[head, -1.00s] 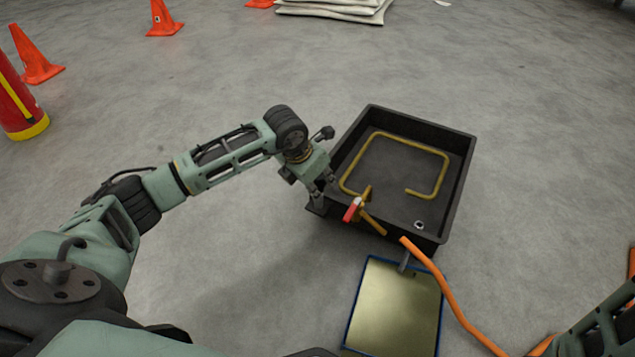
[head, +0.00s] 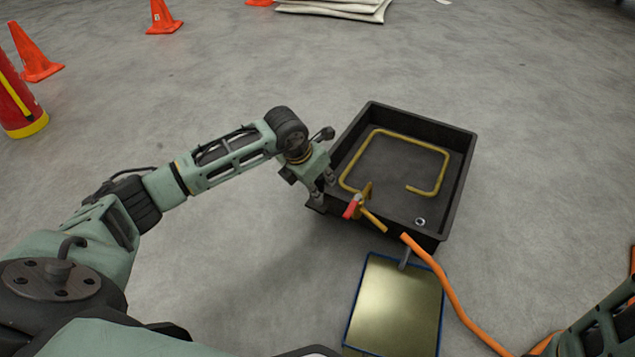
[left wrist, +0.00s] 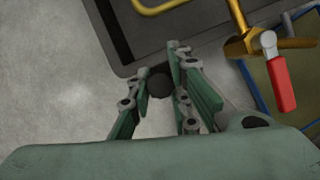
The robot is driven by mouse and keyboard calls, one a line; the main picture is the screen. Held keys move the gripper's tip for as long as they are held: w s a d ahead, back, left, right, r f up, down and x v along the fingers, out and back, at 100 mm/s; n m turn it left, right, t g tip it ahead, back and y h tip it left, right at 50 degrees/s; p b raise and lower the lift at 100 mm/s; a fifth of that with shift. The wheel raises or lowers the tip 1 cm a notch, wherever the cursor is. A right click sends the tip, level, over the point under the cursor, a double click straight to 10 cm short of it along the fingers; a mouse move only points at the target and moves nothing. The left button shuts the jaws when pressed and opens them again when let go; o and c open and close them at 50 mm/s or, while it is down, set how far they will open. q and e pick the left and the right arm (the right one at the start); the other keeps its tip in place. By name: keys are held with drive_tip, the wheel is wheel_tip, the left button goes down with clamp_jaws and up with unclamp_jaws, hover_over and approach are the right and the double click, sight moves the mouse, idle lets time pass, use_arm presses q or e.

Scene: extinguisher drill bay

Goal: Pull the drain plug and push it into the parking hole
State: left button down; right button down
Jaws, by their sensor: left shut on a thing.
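The black pan (head: 465,180) stands on the floor with a bent yellow pipe in it. A small pale drain ring (head: 420,222) with a dark centre shows in its floor at the front right; no plug is seen in it. My left gripper (head: 322,198) is at the pan's front left corner, over a small dark ledge (head: 315,208). In the left wrist view it is shut on a round black plug (left wrist: 160,84), just outside the pan's wall. The parking hole is hidden, so I cannot tell whether the plug is in it. My right gripper is out of view.
A red-handled valve (head: 352,208) on the yellow pipe is close right of my left gripper. A blue-rimmed tray (head: 395,305) lies in front, with an orange hose (head: 450,298) beside it. Cones (head: 35,60) and a red cylinder (head: 15,100) stand far left.

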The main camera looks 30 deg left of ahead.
use_arm(q)
drive_tip(key=shift+s+a+f, duration=0.15)
drive_tip(key=shift+f, duration=0.45)
drive_tip(key=c, duration=2)
unclamp_jaws()
drive_tip(key=shift+c, duration=0.2)
drive_tip(key=shift+o, duration=0.9)
drive_tip(key=shift+f, duration=0.3)
drive_tip(key=shift+o, duration=1.6)
drive_tip(key=shift+w+r, duration=0.2)
drive_tip(key=shift+r, duration=0.05)
drive_tip(key=shift+r, duration=0.1)
